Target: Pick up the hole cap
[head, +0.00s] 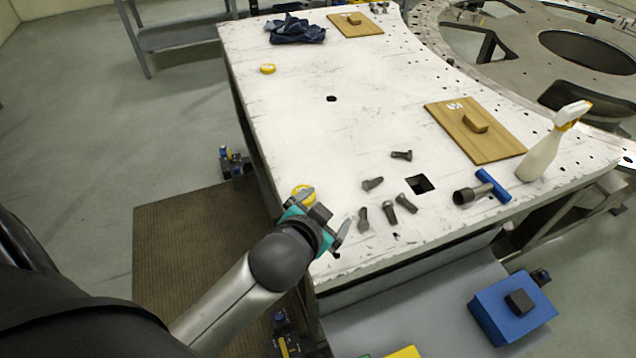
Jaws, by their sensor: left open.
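A small round yellow cap (302,191) lies on the white plate (300,125) near its left edge. A second yellow cap (267,69) lies farther back near the same edge. Which of them the task calls the hole cap I cannot tell. My left gripper (322,212) is open at the plate's front left corner, just in front of the nearer cap and partly covering it. Nothing shows between its fingers. Whether a finger touches the cap I cannot tell. My right gripper is not in view.
Several dark bolts (389,214) lie right of the gripper, near a square hole (420,184). A blue-handled tool (492,186), a spray bottle (545,150) and a wooden board with a block (490,142) stand farther right. A dark cloth (296,31) lies at the back. The plate's left middle is mostly clear.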

